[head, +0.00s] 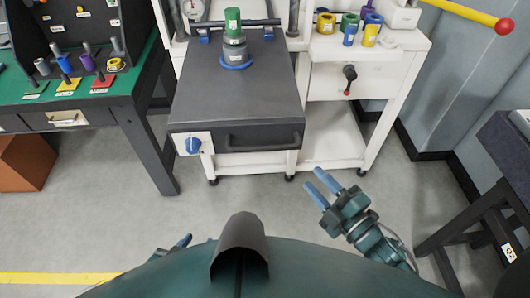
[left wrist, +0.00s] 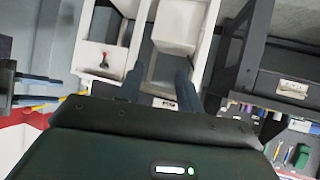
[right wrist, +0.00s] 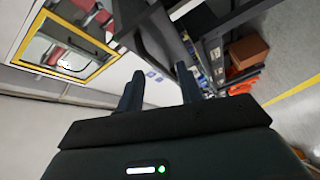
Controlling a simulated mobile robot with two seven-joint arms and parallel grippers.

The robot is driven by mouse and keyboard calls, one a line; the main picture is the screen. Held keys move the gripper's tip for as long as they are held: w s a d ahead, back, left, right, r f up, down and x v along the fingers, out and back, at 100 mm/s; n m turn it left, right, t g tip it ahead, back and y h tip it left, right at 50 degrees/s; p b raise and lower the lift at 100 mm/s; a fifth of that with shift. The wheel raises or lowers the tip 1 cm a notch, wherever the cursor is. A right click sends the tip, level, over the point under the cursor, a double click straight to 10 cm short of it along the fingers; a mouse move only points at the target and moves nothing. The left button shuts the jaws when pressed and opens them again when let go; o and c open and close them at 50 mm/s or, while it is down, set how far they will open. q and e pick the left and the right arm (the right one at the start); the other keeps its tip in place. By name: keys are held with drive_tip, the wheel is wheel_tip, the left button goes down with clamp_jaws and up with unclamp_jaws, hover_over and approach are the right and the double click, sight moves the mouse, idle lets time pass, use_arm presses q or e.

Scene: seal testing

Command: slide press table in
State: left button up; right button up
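The dark grey press table (head: 236,95) sticks out toward me from the white press frame (head: 182,60). It has a black bar handle (head: 262,139) on its front face and a blue knob (head: 193,145) at the front left. A green cylinder on a grey part with a blue ring (head: 235,45) stands upright toward its back. My right gripper (head: 318,186) is open and empty, in front of and below the table's right side, apart from it. My left gripper (head: 184,241) shows only a blue fingertip at the bottom; the left wrist view (left wrist: 158,88) shows it open and empty.
A green-topped bench (head: 85,92) with coloured parts stands close on the left. A white cabinet (head: 335,82) with a red-tipped lever and coloured rings on top is on the right. A yellow bar with a red ball (head: 504,26) juts in at upper right. The floor before the table is clear.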

sight(266, 147)
drive_tip(key=w+a+r+n+y, duration=0.1)
drive_tip(key=w+a+n, duration=0.2)
drive_tip(key=w+a+r+n+g+y+p, duration=0.1)
drive_tip(key=w+a+n+y, duration=0.1)
drive_tip(key=w+a, duration=0.1)
drive_tip(key=w+a+r+n+g+y, duration=0.1)
drive_tip(key=w+a+n, duration=0.2)
drive_tip(key=a, duration=0.2)
drive_tip(key=shift+n+y, duration=0.3)
drive_tip(key=shift+y, duration=0.1)
drive_tip(key=shift+c, duration=0.2)
clamp_jaws()
idle(0.5)
